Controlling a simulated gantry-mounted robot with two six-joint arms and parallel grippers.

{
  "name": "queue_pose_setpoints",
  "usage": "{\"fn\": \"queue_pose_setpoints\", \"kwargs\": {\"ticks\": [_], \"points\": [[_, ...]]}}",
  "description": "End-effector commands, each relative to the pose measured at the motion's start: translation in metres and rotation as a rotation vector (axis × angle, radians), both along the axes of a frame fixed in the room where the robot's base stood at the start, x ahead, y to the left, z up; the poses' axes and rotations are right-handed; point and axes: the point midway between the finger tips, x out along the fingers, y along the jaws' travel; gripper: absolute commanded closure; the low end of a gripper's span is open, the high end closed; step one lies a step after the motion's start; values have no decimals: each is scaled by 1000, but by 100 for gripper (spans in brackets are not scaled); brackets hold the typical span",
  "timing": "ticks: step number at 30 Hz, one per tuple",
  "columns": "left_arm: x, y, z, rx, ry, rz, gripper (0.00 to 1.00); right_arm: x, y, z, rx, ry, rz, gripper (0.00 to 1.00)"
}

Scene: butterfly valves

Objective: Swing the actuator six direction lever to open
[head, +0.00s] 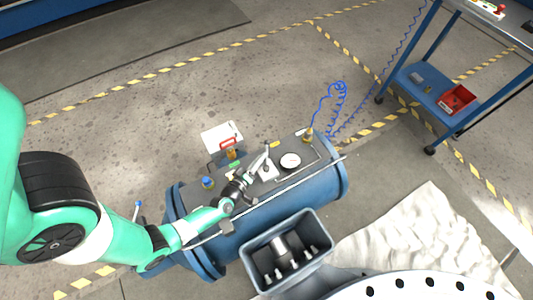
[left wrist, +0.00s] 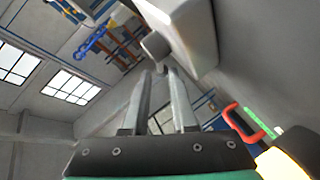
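A white box (left wrist: 185,25) fills the top of the left wrist view, with a grey rounded stub (left wrist: 155,46) beside it that may be the direction lever. In the head view a small white box (head: 268,171) sits on top of the blue tank (head: 325,182), and I cannot read which actuator it is. My left gripper (left wrist: 160,72) has its two grey fingers apart, with the stub just beyond or between the tips. I cannot tell whether they touch. In the head view my left wrist reaches over the tank beside the box. My right gripper is not in view.
On the tank are a round gauge (head: 290,160) and a blue-capped fitting (head: 208,183). A red handle (left wrist: 243,125) is right of my fingers. A grey bin (head: 253,255) with metal parts stands in front. A blue cart (head: 430,92) is at upper right.

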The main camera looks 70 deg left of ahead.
Motion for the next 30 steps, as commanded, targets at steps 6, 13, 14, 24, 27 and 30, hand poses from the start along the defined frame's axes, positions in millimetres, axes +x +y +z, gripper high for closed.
{"fn": "queue_pose_setpoints", "kwargs": {"ticks": [6,13,14,24,27,30], "points": [[32,24,-12,1,-1,0,74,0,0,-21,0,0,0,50],[41,31,-12,0,2,-1,74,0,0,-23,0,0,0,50],[41,31,-12,0,2,-1,74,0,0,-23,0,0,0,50],[41,31,-12,0,2,-1,100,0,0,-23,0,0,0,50],[41,31,-12,0,1,-1,100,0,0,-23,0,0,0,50],[41,31,-12,0,1,-1,100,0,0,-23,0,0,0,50]]}}
